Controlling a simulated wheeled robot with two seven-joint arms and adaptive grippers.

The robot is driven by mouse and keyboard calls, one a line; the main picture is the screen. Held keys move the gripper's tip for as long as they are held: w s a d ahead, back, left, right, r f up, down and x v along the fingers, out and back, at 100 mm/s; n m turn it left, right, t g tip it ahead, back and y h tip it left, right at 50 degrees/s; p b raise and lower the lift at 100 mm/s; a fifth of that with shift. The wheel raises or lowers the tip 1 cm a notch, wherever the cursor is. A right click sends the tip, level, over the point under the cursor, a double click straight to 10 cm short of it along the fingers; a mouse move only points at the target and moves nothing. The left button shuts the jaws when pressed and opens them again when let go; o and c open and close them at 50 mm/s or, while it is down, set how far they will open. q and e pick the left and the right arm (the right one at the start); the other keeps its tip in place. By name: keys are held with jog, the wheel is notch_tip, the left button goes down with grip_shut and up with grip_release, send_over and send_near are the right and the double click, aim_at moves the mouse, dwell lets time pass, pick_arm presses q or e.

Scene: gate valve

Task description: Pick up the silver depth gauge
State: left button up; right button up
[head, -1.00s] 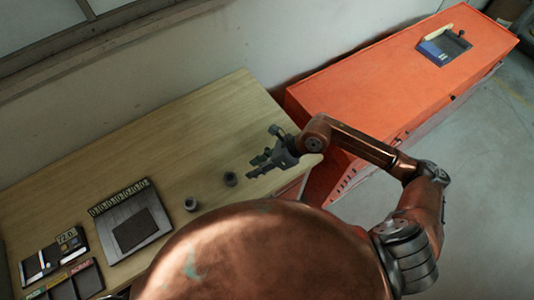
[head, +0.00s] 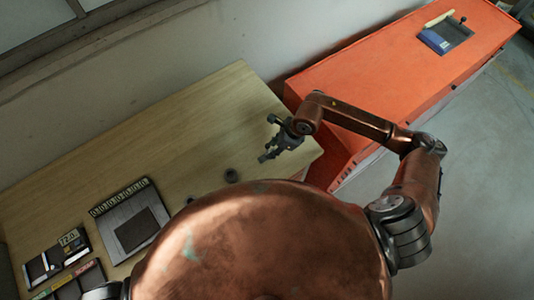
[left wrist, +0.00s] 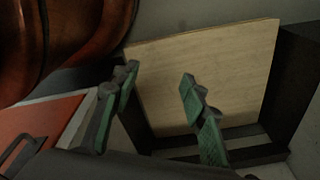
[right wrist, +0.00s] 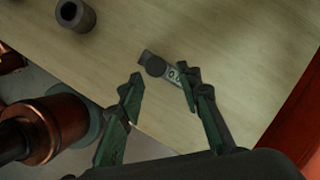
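A small silver gauge (right wrist: 173,72) with a dark round knob and a "0.0" readout lies on the wooden table, in the right wrist view. It looks like the depth gauge. My right gripper (right wrist: 160,84) is open, with the gauge showing just beyond and between its fingertips; nothing is held. In the head view my right gripper (head: 270,139) hovers over the table's right end, and I cannot make out the gauge there. My left gripper (left wrist: 158,76) is open and empty in the left wrist view; its fingers point toward a table top.
A dark hollow cylinder (right wrist: 75,15) stands near the gauge. On the table's left are a numbered tray (head: 112,238) and a "72.0" box (head: 72,237). An orange cabinet (head: 370,80) carries a blue-grey tray (head: 440,45). The table's back middle is clear.

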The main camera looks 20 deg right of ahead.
aim_at(268, 151)
jog(key=p+x, duration=0.1)
jog(key=x, duration=0.2)
jog(key=shift+w+a+f, duration=0.15)
jog(key=shift+a+f, duration=0.05)
jog(key=shift+f, duration=0.05)
jog(key=shift+a+f+p, duration=0.1)
jog(key=shift+f+p, duration=0.2)
jog(key=shift+p, duration=0.05)
jog(key=shift+w+f, duration=0.1)
jog(key=shift+f, duration=0.05)
jog(key=shift+c, duration=0.5)
jog(key=c, duration=0.3)
pick_arm(q)
jog(key=shift+s+r, duration=0.9)
jog(key=shift+r, duration=0.05)
pick_arm(e)
grip_shut()
